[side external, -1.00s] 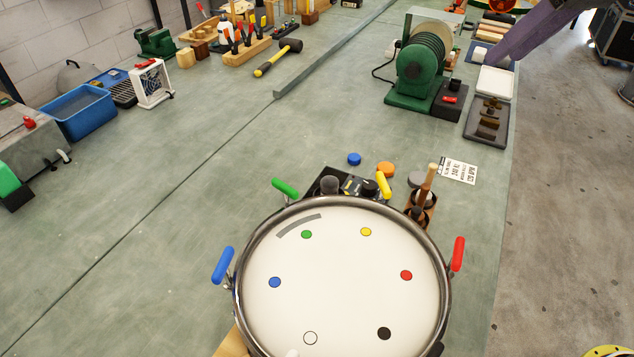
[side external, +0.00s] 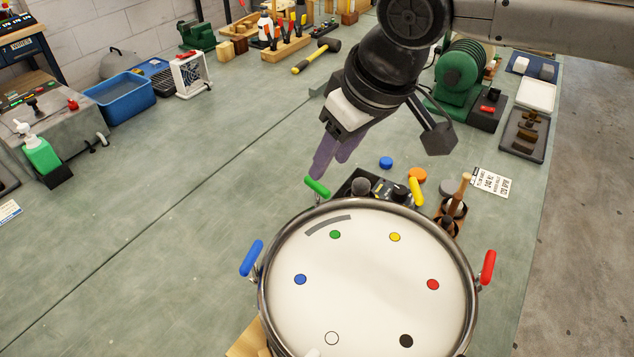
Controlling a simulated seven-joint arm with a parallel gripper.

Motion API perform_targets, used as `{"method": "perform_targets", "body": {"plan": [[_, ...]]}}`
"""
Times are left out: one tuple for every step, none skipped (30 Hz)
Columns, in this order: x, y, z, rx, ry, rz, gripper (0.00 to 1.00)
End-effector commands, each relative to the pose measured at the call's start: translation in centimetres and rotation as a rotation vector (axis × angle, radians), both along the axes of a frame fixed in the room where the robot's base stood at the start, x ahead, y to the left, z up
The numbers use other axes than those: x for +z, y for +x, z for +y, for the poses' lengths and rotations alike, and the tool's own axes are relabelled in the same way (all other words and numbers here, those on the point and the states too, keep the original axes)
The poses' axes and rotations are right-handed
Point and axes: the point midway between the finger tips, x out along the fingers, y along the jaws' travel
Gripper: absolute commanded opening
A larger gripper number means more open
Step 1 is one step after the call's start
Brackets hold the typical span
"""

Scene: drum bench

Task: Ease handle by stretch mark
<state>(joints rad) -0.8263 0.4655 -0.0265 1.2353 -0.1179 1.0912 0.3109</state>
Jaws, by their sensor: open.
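A drum (side external: 370,290) with a white head and metal rim sits at the lower middle of the side external view. Coloured handles stand around its rim: green (side external: 317,187), blue (side external: 251,258), yellow (side external: 416,191) and red (side external: 488,267). Matching coloured dots lie on the head. A grey curved mark (side external: 328,224) lies on the head near the green handle and green dot. My gripper (side external: 324,172), with purple fingers, points down just above the green handle. It is open, with nothing visible between the fingers. Whether it touches the handle I cannot tell.
A green machine (side external: 455,80) stands behind. The bench left of the drum is clear.

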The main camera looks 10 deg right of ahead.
Motion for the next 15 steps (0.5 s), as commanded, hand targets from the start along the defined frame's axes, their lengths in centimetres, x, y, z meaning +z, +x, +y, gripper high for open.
{"method": "perform_targets", "body": {"plan": [[-1.1, 0.3, 0.1, -0.001, -0.004, 0.003, 0.45], [-1.7, 0.5, 0.3, -0.002, -0.003, 0.003, 0.45], [-2.4, 0.8, 0.4, -0.002, -0.003, 0.003, 0.45], [-2.9, 1.0, 0.5, -0.002, -0.003, 0.002, 0.45], [-3.5, 1.2, 0.6, -0.002, -0.004, 0.003, 0.45], [-4.1, 1.5, 0.8, -0.002, -0.003, 0.003, 0.45], [-4.6, 1.6, 0.8, -0.002, -0.003, 0.003, 0.45], [-5.0, 1.8, 0.9, -0.002, -0.003, 0.003, 0.45], [-5.6, 2.0, 1.1, -0.002, -0.003, 0.003, 0.45], [-6.0, 2.1, 1.1, -0.002, -0.003, 0.003, 0.45], [-6.3, 2.2, 1.2, -0.002, -0.003, 0.002, 0.45], [-6.7, 2.4, 1.3, -0.001, -0.001, 0.001, 0.45], [-6.9, 2.5, 1.4, -0.001, -0.001, 0.001, 0.45], [-7.1, 2.5, 1.4, -0.001, -0.002, 0.001, 0.45], [-7.4, 2.6, 1.5, -0.001, -0.002, 0.001, 0.45]]}}
